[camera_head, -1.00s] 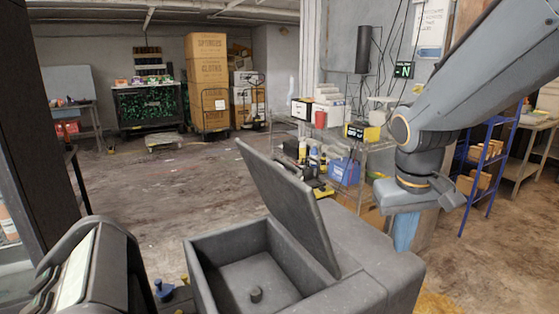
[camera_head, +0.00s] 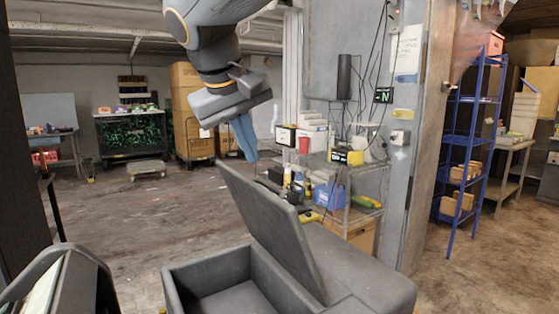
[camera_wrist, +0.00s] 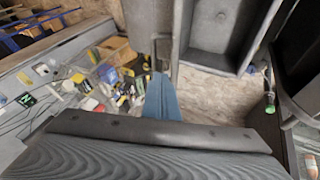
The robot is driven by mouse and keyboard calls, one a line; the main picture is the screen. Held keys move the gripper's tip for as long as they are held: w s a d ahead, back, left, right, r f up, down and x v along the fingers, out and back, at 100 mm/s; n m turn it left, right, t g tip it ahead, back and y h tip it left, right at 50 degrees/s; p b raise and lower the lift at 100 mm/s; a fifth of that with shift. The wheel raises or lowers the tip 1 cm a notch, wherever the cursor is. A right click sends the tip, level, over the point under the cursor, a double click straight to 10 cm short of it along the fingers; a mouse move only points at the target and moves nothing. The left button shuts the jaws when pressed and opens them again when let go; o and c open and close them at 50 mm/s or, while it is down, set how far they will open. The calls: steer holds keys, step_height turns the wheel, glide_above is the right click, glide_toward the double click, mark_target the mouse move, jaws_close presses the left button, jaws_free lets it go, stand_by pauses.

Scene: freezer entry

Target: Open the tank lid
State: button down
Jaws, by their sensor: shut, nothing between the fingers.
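The tank lid (camera_head: 270,228) is a dark grey panel. In the wrist view the open tank (camera_wrist: 218,50) shows at the top.
A metal shelf cart (camera_head: 362,166) with boxes and bottles stands behind the tank. A blue rack (camera_head: 466,150) stands at the right. Stacked cardboard boxes (camera_head: 186,95) are at the back.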

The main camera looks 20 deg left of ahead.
steer(key=p+x, duration=0.1)
steer(key=x, duration=0.7)
steer(key=shift+w+f+p, duration=0.15)
steer(key=shift+f+p, duration=0.25)
steer(key=shift+r, duration=0.1)
